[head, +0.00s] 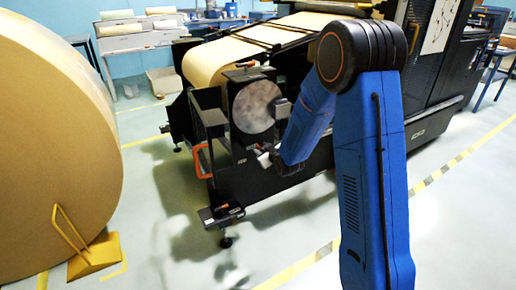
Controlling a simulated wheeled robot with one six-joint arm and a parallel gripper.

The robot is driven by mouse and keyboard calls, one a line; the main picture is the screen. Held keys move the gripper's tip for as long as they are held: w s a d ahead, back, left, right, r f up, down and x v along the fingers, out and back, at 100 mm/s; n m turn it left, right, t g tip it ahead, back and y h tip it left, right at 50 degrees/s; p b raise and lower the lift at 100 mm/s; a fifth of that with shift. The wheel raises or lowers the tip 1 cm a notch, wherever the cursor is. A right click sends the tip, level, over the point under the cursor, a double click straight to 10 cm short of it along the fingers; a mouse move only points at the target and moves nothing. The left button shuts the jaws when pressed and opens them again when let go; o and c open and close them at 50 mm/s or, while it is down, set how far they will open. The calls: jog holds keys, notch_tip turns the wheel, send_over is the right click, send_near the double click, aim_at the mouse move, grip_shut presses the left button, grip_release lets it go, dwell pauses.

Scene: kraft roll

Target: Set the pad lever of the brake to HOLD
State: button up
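The brake appears to be the dark unit on the near end of the black machine, with a round mottled grey disc (256,106) facing me. I cannot make out a pad lever or a HOLD mark for certain. An orange-red handle (200,160) stands on the frame at the lower left of the disc. My blue arm comes down from the right. My gripper (266,157) is just below the disc, small and partly lost against the dark frame. Whether it touches anything, or is open or shut, cannot be told.
A huge brown paper roll (50,140) fills the left side, with a yellow wheel chock (94,256) at its foot. A low dark bracket (221,216) juts out from the machine's near end. Pale floor (160,225) lies clear between roll and machine.

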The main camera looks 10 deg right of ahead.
aim_at(260, 148)
jog(key=shift+x, duration=2.5)
jog(key=shift+c, duration=0.2)
